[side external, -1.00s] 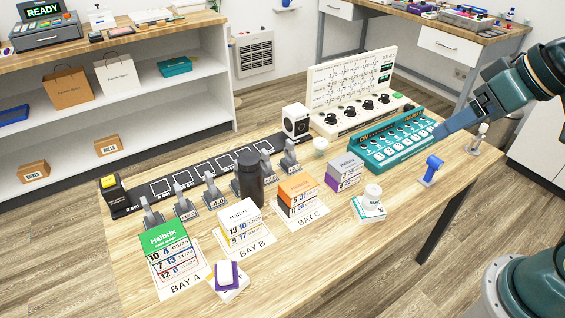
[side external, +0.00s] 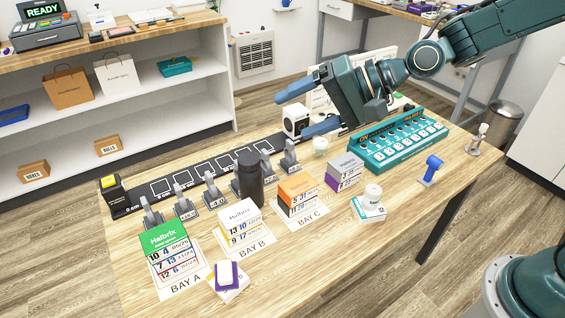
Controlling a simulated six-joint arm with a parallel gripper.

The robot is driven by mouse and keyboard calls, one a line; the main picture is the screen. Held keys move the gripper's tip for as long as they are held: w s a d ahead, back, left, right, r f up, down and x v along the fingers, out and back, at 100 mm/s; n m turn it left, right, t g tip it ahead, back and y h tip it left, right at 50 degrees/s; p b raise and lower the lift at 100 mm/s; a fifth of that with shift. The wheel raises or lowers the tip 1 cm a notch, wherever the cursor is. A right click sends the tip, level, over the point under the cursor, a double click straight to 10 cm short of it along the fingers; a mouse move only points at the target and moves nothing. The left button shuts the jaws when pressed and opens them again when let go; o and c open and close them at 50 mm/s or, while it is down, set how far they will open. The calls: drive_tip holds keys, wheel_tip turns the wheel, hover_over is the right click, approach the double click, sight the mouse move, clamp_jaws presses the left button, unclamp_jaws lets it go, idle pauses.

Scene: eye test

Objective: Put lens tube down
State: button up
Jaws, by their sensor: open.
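A dark upright cylinder (side external: 249,181), which looks like the lens tube, stands on the wooden table (side external: 330,262) behind the BAY B boxes. Its foot is partly hidden by those boxes. My gripper (side external: 292,116) is above the back of the table, to the upper right of the cylinder and apart from it. Its two blue fingers are spread, point left and hold nothing. A white block with a round dark face (side external: 294,120) shows between the fingers in the picture.
A black marked rail (side external: 160,187) with several grey clip stands runs behind the cylinder. Boxes stand at BAY A (side external: 166,250), BAY B (side external: 240,228) and BAY C (side external: 298,196). A teal switch box (side external: 398,142) is at the right. The table's front right is mostly clear.

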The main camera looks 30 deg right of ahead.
drive_tip(key=w+a+f+m+y, duration=0.3)
drive_tip(key=w+a+m, duration=0.1)
drive_tip(key=w, duration=0.1)
drive_tip(key=m+t, duration=0.5)
drive_tip(key=m, duration=0.7)
hover_over(259, 165)
drive_tip(key=s+a, duration=0.2)
drive_tip(key=a, duration=0.1)
wheel_tip(259, 165, down, 10)
drive_tip(key=d+f+m+t+h, duration=0.1)
drive_tip(key=f+m, duration=0.1)
drive_tip(key=w+d+f+m+t, duration=0.1)
drive_tip(key=f+m, duration=0.2)
drive_tip(key=d+f+m+h, duration=0.1)
drive_tip(key=f+m, duration=0.1)
drive_tip(key=m, duration=0.1)
drive_tip(key=shift+w+f+t+h, duration=0.3)
drive_tip(key=shift+w+f+t, duration=0.05)
drive_tip(key=shift+w+t, duration=0.05)
drive_tip(key=shift+w+a, duration=0.1)
drive_tip(key=shift+w, duration=0.05)
drive_tip(key=shift+x, duration=2.3)
